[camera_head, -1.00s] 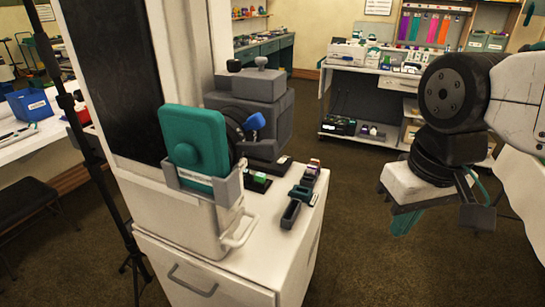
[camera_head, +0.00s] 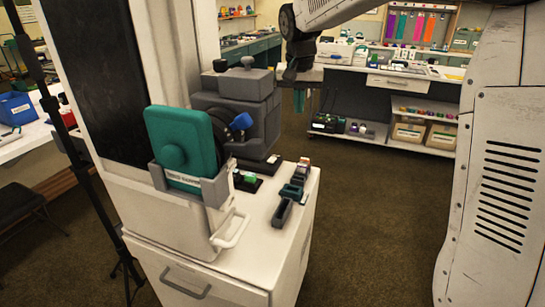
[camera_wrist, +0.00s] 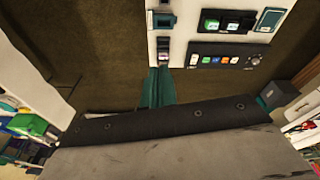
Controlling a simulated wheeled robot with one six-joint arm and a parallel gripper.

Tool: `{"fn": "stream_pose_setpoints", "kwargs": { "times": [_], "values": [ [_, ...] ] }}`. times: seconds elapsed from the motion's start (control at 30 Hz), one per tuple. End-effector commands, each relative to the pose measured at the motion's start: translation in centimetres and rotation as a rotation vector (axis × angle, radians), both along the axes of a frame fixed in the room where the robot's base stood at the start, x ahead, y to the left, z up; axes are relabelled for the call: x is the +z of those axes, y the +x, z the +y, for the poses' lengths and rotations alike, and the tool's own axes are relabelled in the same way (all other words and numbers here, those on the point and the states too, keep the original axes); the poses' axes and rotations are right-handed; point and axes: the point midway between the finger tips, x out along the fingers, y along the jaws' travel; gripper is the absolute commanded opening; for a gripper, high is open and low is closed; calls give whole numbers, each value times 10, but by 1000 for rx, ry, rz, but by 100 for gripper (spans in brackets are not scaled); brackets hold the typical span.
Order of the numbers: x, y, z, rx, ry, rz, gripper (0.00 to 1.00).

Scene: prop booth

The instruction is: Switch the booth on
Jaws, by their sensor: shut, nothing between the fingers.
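The booth stands at left as a white cabinet (camera_head: 262,245) with grey and teal equipment on it. A black switch plate (camera_head: 247,182) with a green rocker lies on its top. In the wrist view the switch plate (camera_wrist: 222,21) has a green-lit rocker and a second rocker beside it. Below it in that view is a dark button strip (camera_wrist: 225,57) with several coloured buttons and a round knob. My gripper (camera_head: 299,104) hangs beyond the cabinet's back right, apart from it, with teal fingers shut and empty. In the wrist view my gripper (camera_wrist: 158,76) points at the cabinet's edge.
Small dark trays (camera_head: 288,200) line the right edge. A shelf unit (camera_head: 385,85) stands behind. Floor to the cabinet's right is clear.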

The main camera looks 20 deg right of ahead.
Motion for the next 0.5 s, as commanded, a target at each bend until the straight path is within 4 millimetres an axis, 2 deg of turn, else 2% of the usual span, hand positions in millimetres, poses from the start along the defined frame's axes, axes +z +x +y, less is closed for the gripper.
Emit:
{"fn": "stream_pose_setpoints", "kwargs": {
  "times": [0.03, 0.2, 0.33, 0.5],
  "values": [
    [-16, 29, 3, -23, -2, 1, 0],
    [-67, 113, 12, -109, -5, -18, 0],
    [-109, 160, 18, -166, -6, -32, 0],
    [-147, 196, 23, -213, -6, -47, 0]
  ]
}}
